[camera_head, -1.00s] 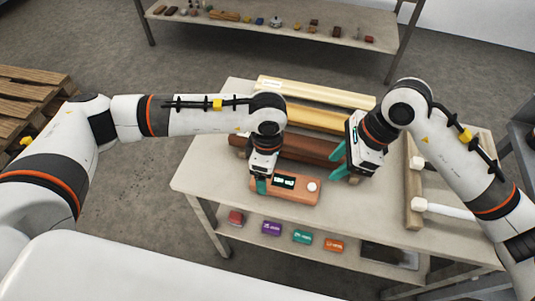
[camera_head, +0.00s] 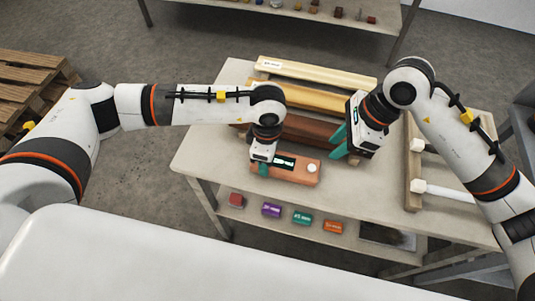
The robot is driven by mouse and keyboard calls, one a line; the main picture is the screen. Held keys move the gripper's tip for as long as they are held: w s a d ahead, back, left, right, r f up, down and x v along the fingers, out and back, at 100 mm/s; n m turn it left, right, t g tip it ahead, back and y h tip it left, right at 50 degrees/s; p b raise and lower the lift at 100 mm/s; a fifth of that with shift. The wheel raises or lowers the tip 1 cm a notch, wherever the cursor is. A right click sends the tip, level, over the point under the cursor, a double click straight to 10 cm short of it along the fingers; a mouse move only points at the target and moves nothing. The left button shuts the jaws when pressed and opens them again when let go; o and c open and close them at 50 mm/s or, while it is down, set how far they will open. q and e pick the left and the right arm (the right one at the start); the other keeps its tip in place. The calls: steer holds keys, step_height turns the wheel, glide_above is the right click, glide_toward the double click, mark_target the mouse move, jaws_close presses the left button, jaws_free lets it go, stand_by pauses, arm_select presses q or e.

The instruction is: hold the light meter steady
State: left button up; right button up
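The light meter (camera_head: 299,171), an orange-brown box with a dark display and a white round knob, is at the front of the table, near its middle. My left gripper (camera_head: 263,168) comes down over its left end, with a teal finger against the near side; the other finger is hidden. It appears shut on the meter. I cannot tell whether the meter rests on the table or is slightly raised. My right gripper (camera_head: 338,143) is to the right of and behind the meter, apart from it. Its teal fingers are spread, with nothing seen between them.
Cream (camera_head: 310,75), yellow (camera_head: 315,101) and dark red-brown (camera_head: 318,131) bars lie across the table (camera_head: 205,137) behind the meter. A wooden rack with white-ended rods (camera_head: 413,187) stands at right. Several coloured blocks (camera_head: 271,209) sit on the lower shelf. The table's left end is clear.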

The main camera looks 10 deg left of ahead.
jaws_close()
stand_by(1.5)
